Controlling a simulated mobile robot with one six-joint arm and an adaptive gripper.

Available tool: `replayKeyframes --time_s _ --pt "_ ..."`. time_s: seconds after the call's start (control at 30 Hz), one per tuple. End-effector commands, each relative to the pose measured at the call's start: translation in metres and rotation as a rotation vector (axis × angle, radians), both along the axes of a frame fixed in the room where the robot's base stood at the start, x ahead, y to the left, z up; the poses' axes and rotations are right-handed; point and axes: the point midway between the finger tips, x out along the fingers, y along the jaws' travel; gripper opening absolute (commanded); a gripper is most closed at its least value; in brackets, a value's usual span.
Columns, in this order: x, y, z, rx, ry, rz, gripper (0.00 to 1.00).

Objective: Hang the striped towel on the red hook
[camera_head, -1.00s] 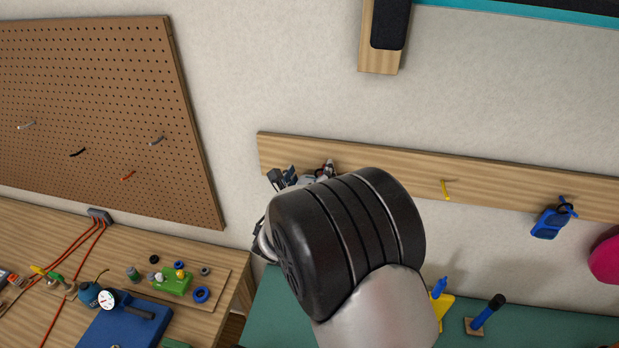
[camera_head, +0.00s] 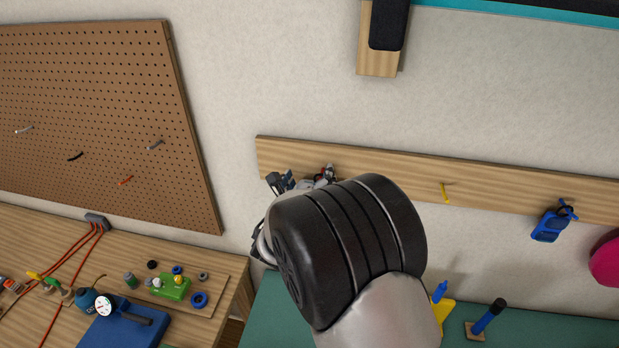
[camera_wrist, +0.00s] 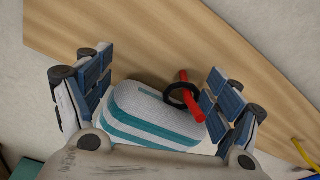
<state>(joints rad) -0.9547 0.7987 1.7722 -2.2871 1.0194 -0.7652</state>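In the wrist view the striped towel (camera_wrist: 150,118), white with teal bands, lies between the two fingers of my gripper (camera_wrist: 158,82). The fingers are spread wide, one on each side of it, and do not look closed on it. A black ring (camera_wrist: 182,95) at the towel's upper right end sits around the red hook (camera_wrist: 190,100), whose bar passes through it. The hook stands out from the wooden rail (camera_wrist: 150,40). In the head view my own arm hides the towel and most of the gripper (camera_head: 302,184), which is at the rail's left part.
A pink object (camera_head: 607,260) is at the right edge. A pegboard (camera_head: 100,110) hangs left. Below are a cluttered wooden bench (camera_head: 40,230) and a green surface (camera_head: 262,318).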

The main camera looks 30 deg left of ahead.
Motion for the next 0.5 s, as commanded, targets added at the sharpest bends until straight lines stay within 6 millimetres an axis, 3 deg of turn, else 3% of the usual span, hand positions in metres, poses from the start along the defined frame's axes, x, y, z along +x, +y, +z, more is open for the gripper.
replayKeyframes --time_s 0.17,0.5 --pt "-0.0001 -0.0001 -0.0004 0.000 0.001 0.000 1.00" --pt "-0.0004 -0.0004 -0.0019 -0.002 0.004 0.000 1.00"
